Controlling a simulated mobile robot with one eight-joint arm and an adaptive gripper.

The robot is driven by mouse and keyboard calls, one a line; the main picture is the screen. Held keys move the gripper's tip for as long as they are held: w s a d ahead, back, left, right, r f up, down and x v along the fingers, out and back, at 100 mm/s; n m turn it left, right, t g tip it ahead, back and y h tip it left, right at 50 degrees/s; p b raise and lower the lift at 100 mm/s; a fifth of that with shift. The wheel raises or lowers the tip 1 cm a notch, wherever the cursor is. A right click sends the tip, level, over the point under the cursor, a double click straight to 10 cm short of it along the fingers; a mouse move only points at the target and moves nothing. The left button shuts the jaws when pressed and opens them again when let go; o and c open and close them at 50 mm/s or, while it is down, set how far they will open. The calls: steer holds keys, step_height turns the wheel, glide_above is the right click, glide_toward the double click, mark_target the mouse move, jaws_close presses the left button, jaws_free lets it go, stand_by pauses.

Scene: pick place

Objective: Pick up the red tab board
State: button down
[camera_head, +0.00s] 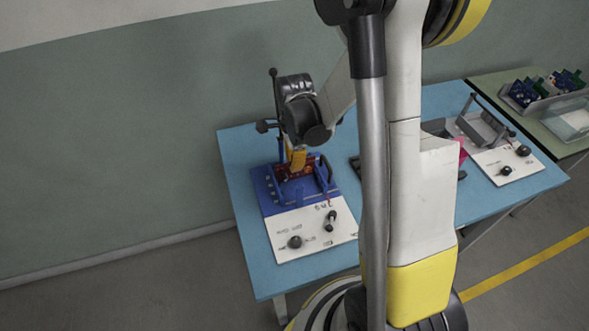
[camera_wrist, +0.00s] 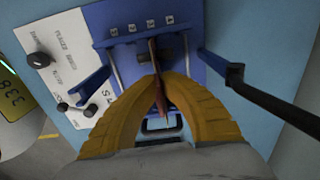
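The red tab board (camera_head: 283,172) stands upright at the blue fixture (camera_head: 265,187) on the left of the table. In the wrist view the red board (camera_wrist: 154,57) shows edge-on as a thin dark-red strip. My gripper (camera_head: 297,168) points down at it. In the wrist view the yellow fingers of my gripper (camera_wrist: 159,82) come together on both sides of the board and look closed on it. The board's lower edge is hidden, so I cannot tell whether it touches the fixture.
The fixture's blue side arms (camera_wrist: 93,86) flank the fingers, with a black lever (camera_wrist: 272,100) at the right. A white panel with black knobs (camera_head: 290,222) lies in front. Another knob panel (camera_head: 512,166) and a grey bin (camera_head: 535,95) stand to the right.

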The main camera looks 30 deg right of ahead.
stand_by(0.3)
step_height(320, 180, up, 10)
steer(key=p, duration=0.4)
steer(key=shift+r+p, duration=1.2)
steer(key=shift+r, duration=0.15)
